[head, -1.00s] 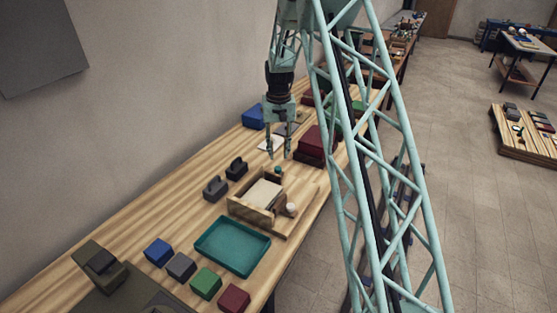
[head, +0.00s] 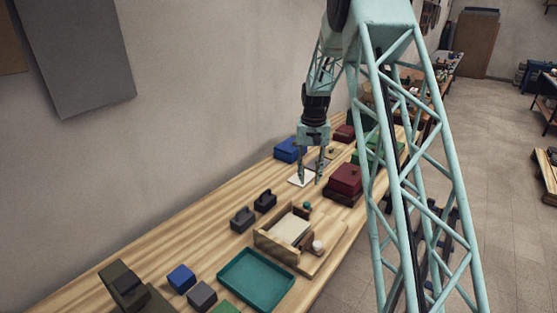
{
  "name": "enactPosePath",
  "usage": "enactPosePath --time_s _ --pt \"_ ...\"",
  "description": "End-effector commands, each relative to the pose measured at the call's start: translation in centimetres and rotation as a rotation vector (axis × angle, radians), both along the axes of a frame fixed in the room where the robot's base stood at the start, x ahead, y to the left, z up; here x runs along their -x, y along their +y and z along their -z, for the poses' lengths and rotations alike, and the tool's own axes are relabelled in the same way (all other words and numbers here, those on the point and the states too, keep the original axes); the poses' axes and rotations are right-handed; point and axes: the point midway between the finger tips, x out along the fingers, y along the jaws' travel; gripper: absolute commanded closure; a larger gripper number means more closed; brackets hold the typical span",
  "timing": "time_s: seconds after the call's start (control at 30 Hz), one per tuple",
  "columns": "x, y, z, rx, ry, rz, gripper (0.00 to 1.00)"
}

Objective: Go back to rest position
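My gripper (head: 311,180) hangs fingers down above the long wooden bench (head: 216,213), near its middle. Its two fingers are apart and nothing shows between them. Below and behind the fingertips lies a flat white piece (head: 299,180). A dark red box (head: 345,179) stands just to the right of the fingers, and a blue box (head: 289,150) stands to the left and farther back. My pale green lattice arm fills the right middle of the view and hides part of the bench behind it.
A wooden tray (head: 262,244) with a pale block and a white knob sits nearer, beside two dark holders (head: 243,219). A teal tray (head: 256,280) and blue (head: 181,278) and grey (head: 202,296) blocks are at the front. Open floor (head: 505,230) lies right.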

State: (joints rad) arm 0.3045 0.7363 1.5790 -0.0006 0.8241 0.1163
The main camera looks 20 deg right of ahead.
Motion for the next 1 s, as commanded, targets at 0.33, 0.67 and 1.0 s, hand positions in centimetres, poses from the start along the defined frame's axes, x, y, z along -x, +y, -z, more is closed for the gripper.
enactPosePath --time_s 0.33,0.67,1.0 --pt "0.3 0.4 -0.8 0.002 -0.004 -0.005 0.75" --pt "2.2 2.6 -5.4 0.008 -0.025 -0.030 0.75" --pt "5.5 5.6 -11.0 0.016 -0.052 -0.065 0.75"
